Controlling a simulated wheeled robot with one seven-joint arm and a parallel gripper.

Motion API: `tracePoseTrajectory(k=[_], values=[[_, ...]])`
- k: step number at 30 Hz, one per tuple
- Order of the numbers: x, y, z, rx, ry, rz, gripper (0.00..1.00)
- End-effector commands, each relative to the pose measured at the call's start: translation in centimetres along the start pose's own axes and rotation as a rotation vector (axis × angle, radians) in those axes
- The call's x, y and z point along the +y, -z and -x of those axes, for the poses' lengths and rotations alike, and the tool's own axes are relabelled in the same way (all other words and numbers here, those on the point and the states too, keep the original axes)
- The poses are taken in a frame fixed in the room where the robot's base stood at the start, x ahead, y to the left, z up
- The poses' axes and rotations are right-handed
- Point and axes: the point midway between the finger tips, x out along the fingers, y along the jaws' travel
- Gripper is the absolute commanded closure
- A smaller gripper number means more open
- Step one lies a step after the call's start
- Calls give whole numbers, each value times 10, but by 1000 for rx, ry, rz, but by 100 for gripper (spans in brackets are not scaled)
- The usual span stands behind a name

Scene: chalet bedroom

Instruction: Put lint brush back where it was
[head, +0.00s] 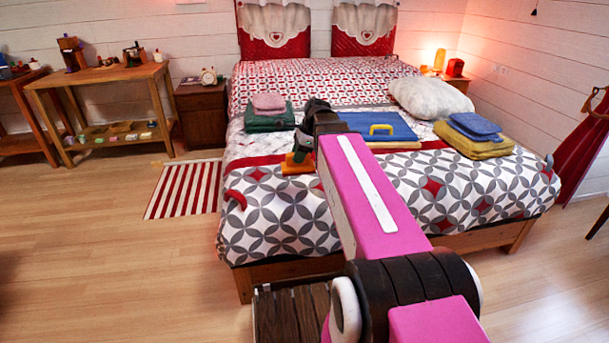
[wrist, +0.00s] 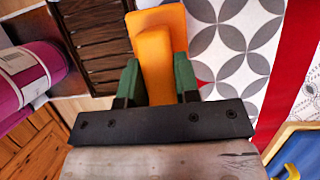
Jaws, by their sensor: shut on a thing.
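The lint brush is orange, with a wide flat head (wrist: 170,22) and a narrower handle. My gripper (wrist: 157,75) has green fingers, shut on its handle from both sides in the wrist view. In the head view the lint brush (head: 297,164) shows below my gripper (head: 303,145), over the left part of the bed (head: 270,215). I cannot tell whether the brush touches the bedspread. My arm hides part of the bed behind it.
A blue flat item with a yellow handle (head: 383,130) lies right of my gripper. Folded green and pink cloths (head: 268,115), a white pillow (head: 430,97) and yellow and blue cloths (head: 473,140) lie on the bed. A striped rug (head: 185,188) lies on the floor to the left.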

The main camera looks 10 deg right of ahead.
Motion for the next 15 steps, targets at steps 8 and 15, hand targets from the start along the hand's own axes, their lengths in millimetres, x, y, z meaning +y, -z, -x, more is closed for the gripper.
tracePoseTrajectory(k=[8,15], values=[[-41,24,-16,0,-1,-2,96],[-85,53,-36,0,-1,-2,96]])
